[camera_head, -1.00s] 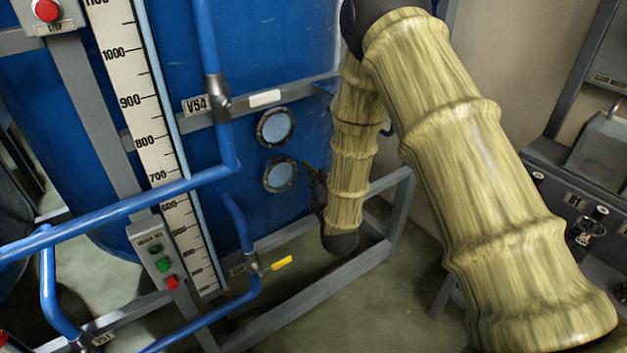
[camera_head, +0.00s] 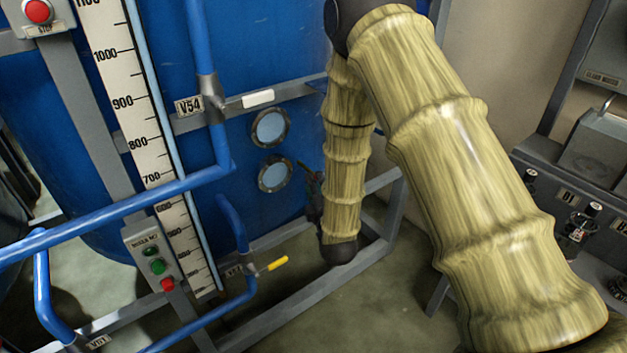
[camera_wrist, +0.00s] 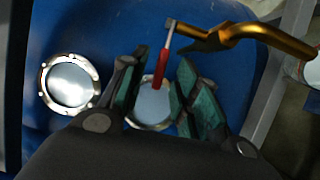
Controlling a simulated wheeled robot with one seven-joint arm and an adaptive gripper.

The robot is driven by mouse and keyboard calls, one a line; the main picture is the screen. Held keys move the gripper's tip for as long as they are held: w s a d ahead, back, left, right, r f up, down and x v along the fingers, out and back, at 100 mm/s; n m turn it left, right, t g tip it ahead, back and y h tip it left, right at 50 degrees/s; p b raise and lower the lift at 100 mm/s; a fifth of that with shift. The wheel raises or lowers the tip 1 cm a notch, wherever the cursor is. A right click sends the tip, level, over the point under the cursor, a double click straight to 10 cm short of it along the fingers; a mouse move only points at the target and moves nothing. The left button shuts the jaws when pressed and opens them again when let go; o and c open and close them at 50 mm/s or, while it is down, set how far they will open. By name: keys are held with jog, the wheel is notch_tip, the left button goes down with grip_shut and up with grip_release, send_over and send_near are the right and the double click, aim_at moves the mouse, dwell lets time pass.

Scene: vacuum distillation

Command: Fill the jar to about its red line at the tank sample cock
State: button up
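The blue tank (camera_head: 265,50) stands behind my arm, with two round sight glasses on it. In the wrist view a brass sample cock (camera_wrist: 235,36) reaches in from the upper right. Its red handle (camera_wrist: 161,68) hangs down from its tip. My gripper (camera_wrist: 162,62) has its two green-padded fingers apart, with the red handle showing between their tips. I cannot tell whether the fingers touch it. In the head view my gripper is mostly hidden beside the forearm, near the tank.
A grey frame rail (camera_head: 310,297) runs along the floor below my arm. Blue pipes (camera_head: 120,210), a level scale (camera_head: 135,110) and a yellow-handled valve (camera_head: 274,264) lie to the left. A control panel (camera_head: 590,215) stands at the right. A white object (camera_wrist: 313,70) shows at the wrist view's right edge.

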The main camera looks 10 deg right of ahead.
jog(key=s, duration=0.9)
jog(key=shift+d, duration=0.1)
jog(key=s+d+f+m+g+p, duration=0.1)
jog(key=s+d+f+m+g, duration=0.1)
jog(key=s+f+m+g, duration=0.5)
jog(key=s+d+f+m+g+p, duration=0.1)
jog(key=s+d+f+m+g, duration=0.15)
jog(key=s+f, duration=0.8)
jog(key=s+d+f+m+g, duration=0.1)
jog(key=s+f+m+g, duration=0.3)
jog(key=s, duration=0.6)
jog(key=s+f+m+g, duration=0.4)
jog(key=s+f, duration=0.3)
jog(key=s, duration=0.4)
jog(key=shift+d+f+m+p, duration=0.15)
jog(key=shift+d+m+p, duration=0.25)
jog(key=shift+m, duration=0.15)
